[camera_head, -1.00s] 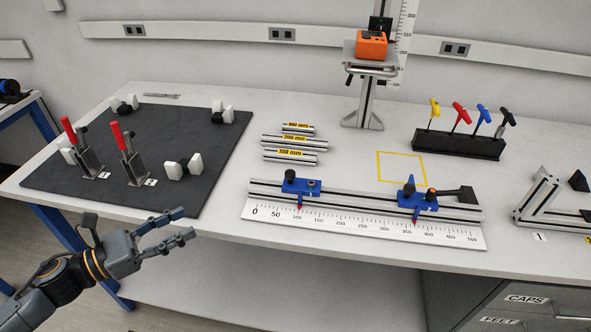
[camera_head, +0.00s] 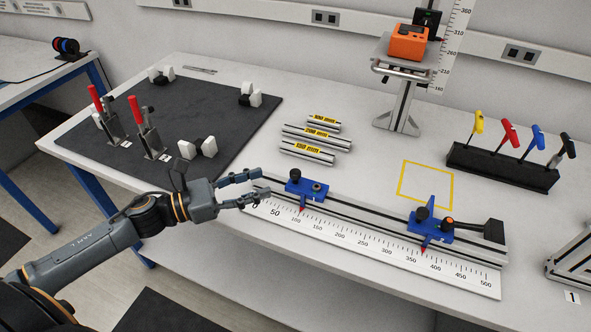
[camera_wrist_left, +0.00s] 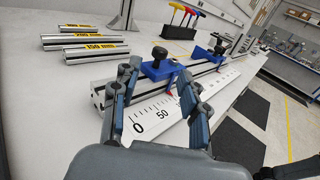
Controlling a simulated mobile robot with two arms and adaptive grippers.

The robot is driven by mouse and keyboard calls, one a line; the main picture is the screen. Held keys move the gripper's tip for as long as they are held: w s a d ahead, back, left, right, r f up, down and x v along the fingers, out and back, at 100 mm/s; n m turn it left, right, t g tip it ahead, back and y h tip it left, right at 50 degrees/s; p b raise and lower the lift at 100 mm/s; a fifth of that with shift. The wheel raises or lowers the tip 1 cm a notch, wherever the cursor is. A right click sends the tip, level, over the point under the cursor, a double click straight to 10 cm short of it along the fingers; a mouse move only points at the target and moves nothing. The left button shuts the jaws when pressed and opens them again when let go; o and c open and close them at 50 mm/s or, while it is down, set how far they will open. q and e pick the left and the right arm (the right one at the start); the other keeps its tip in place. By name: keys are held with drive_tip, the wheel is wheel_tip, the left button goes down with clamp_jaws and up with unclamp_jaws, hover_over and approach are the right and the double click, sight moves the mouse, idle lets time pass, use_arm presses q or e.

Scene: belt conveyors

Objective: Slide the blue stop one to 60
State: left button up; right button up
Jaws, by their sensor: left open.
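The left blue stop (camera_head: 305,189) sits on the aluminium rail (camera_head: 365,214) with its red pointer near 100 on the white scale (camera_head: 350,246). A second blue stop (camera_head: 430,226) stands farther right, its pointer between 350 and 400. My left gripper (camera_head: 262,183) is open and empty at the rail's left end, left of the first stop and apart from it. In the left wrist view, the open fingers (camera_wrist_left: 160,85) frame the 0 and 50 end of the scale, with the left stop (camera_wrist_left: 160,68) just beyond.
Three labelled bars (camera_head: 308,138) lie behind the rail. A dark mat (camera_head: 190,118) with red-handled clamps is at the left. A yellow square outline (camera_head: 402,181), a rack of coloured hex keys (camera_head: 500,168) and an orange device (camera_head: 408,42) on a stand are behind.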

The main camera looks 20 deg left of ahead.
sight(296, 172)
use_arm(q)
drive_tip(key=p+x, duration=0.2)
drive_tip(key=x, duration=0.6)
drive_tip(key=shift+r, duration=0.15)
drive_tip(key=shift+w+d, duration=0.5)
drive_tip(key=shift+d, duration=0.05)
use_arm(e)
drive_tip(key=r, duration=0.1)
drive_tip(key=w+d+r, duration=0.1)
drive_tip(key=shift+d+r, duration=0.3)
drive_tip(key=shift+r, duration=0.05)
use_arm(q)
clamp_jaws()
use_arm(e)
drive_tip(key=shift+a, duration=0.3)
